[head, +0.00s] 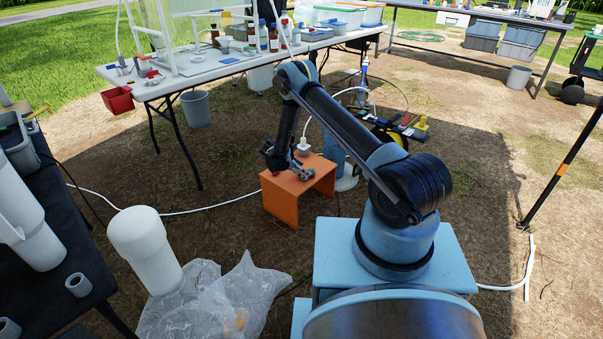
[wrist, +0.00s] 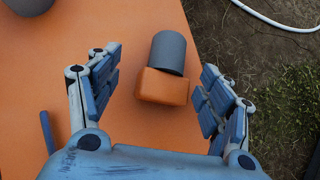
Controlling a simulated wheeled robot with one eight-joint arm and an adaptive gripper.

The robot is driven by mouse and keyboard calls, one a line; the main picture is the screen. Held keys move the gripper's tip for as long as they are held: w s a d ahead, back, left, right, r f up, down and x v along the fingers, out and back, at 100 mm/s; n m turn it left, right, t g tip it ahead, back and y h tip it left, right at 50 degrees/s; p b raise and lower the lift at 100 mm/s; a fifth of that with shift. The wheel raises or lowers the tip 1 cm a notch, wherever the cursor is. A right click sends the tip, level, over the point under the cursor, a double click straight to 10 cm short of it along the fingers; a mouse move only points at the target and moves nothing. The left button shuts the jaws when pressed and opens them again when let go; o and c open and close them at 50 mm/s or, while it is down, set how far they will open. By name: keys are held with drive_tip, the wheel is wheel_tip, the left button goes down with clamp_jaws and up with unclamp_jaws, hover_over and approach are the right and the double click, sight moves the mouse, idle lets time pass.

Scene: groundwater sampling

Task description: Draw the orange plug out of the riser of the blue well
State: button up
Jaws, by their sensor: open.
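In the wrist view, an orange block (wrist: 162,88) meets the end of a grey cylinder (wrist: 168,52) over an orange top; I cannot tell if they are joined. My gripper (wrist: 162,66) is open, with its fingers apart on either side of them and no clear contact. In the head view, my gripper (head: 300,172) is low at the orange stand (head: 281,203), and the block is not discernible there. A blue upright (head: 337,153) shows behind the stand, partly hidden by my arm; I cannot tell if it is the blue well.
A pale fitting (head: 303,146) stands at the stand's back. A white table (head: 215,68) with bottles is behind. A white capped cylinder (head: 145,250) and clear plastic sheet (head: 215,300) are at front left. A white hose (head: 200,210) crosses the ground.

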drive_tip(key=v, duration=1.2)
drive_tip(key=shift+a, duration=0.1)
